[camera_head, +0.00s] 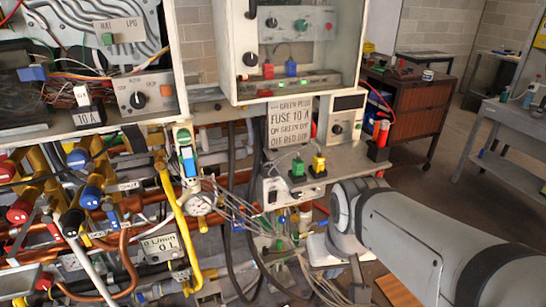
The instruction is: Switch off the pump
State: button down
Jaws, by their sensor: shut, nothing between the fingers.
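I cannot tell which part is the pump or its switch. A handwritten sign (289,122) in the middle mentions a green plug, a 10 A fuse, and green and red dots for on and off. Right of it is a small white box with a black knob (337,129); its setting is too small to read. Below stand a green plug (297,168) and a yellow plug (318,165) on a light shelf. My grey arm comes in from the lower right and ends near the shelf's lower edge. My gripper cannot be made out.
An open white cabinet (238,55) with knobs hangs above the sign. Another heater panel (145,95) is at left. Pipes, valves and loose wires (235,200) crowd the lower left and middle. A brown cabinet (422,108) and a grey table (505,125) stand at right, with open floor between.

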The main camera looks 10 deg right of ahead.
aim_at(272, 196)
jog(key=z, duration=0.6)
jog(key=k, duration=1.45)
jog(key=u, duration=0.4)
jog(key=i, duration=1)
jog(key=u, duration=0.1)
